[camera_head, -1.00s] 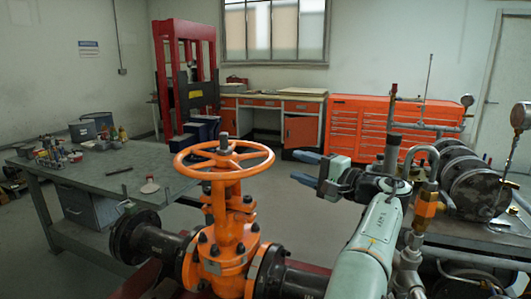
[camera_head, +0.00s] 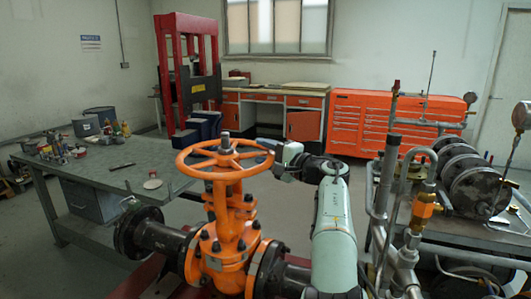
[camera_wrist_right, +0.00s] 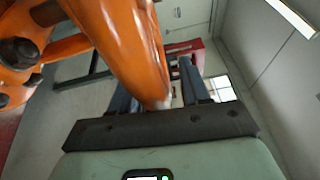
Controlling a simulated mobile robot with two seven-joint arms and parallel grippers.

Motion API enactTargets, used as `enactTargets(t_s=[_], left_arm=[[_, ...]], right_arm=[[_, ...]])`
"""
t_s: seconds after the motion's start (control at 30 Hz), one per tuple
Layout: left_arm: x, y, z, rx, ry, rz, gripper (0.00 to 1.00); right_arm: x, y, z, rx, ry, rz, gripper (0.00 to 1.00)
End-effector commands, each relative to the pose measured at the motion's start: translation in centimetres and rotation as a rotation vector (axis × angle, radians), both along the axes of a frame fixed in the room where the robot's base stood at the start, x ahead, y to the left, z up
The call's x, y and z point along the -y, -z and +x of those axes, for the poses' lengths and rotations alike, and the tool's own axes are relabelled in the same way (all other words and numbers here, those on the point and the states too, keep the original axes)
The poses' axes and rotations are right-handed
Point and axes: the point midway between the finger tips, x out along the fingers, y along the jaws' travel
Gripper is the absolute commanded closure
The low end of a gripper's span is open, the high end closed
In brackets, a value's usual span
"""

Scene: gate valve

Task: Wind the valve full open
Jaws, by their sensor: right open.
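The orange gate valve (camera_head: 222,262) stands upright in a dark flanged pipe, with its orange handwheel (camera_head: 198,172) level on top. A grey stem (camera_head: 225,142) rises above the hub. My right gripper (camera_head: 268,147) is at the right side of the handwheel rim, its fingers partly hidden in the head view. In the right wrist view, the orange rim (camera_wrist_right: 128,45) reaches down between the two blue-grey fingers of my right gripper (camera_wrist_right: 157,88). The jaws are apart, and I cannot tell whether either touches the rim. My left gripper is not in view.
A workbench (camera_head: 110,180) with small tools and cans stands at the left. Pipework with an orange fitting (camera_head: 423,208) and a gauge stands close to the right of my right arm. A red press (camera_head: 187,80) and an orange tool chest (camera_head: 365,118) are at the back.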

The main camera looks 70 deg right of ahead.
Motion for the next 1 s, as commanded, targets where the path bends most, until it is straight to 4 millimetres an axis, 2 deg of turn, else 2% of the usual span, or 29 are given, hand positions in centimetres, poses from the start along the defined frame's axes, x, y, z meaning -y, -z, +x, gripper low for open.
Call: enactTargets(t_s=[0.03, 0.07, 0.1, 0.2, 1.0], left_arm=[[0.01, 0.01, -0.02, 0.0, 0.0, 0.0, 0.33], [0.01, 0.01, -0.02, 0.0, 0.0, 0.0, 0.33], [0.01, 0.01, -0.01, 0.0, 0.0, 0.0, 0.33], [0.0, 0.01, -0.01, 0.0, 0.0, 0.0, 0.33], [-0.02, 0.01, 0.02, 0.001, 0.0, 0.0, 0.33]], right_arm=[[0.0, 0.01, -0.01, 0.0, 0.0, 0.0, 0.54], [0.0, 0.0, -0.01, 0.0, 0.0, 0.0, 0.6], [-0.02, 0.0, -0.01, 0.0, 0.0, 0.0, 0.73], [-0.02, 0.0, -0.02, 0.0, 0.0, 0.0, 1.0], [-0.04, -0.01, -0.01, 0.004, -0.003, 0.005, 1.0]])
